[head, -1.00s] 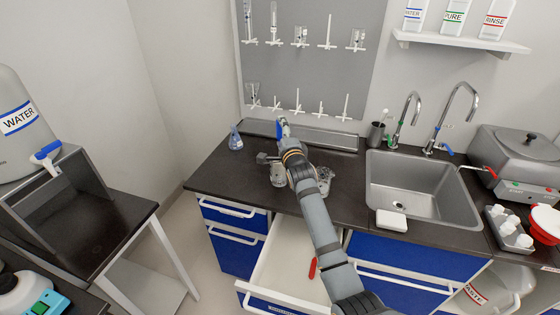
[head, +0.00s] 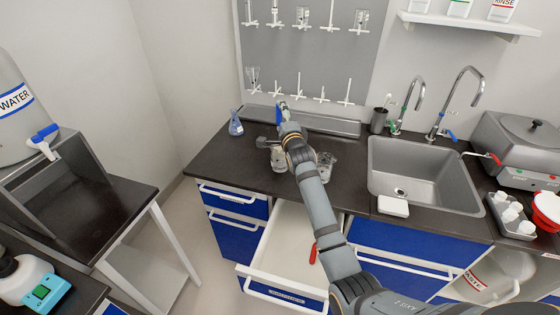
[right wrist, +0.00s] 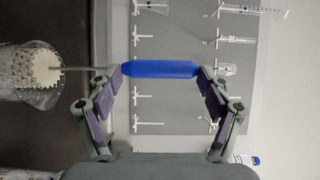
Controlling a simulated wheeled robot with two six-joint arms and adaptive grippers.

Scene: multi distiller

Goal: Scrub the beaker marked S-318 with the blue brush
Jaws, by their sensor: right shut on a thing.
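My right gripper (head: 283,112) is shut on the blue brush (right wrist: 160,69), and its fingers also show in the right wrist view (right wrist: 160,78). The brush's thin shaft runs to a white bristle head (right wrist: 35,69), which appears inside the mouth of a glass beaker (right wrist: 30,98). In the head view, the blue handle (head: 278,114) shows beside the gripper. One beaker (head: 278,160) stands left of my right arm and another (head: 327,162) right of it, both on the dark counter. I cannot read their marks. My left gripper is not in view.
An open drawer (head: 285,245) holds a red item (head: 312,254).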

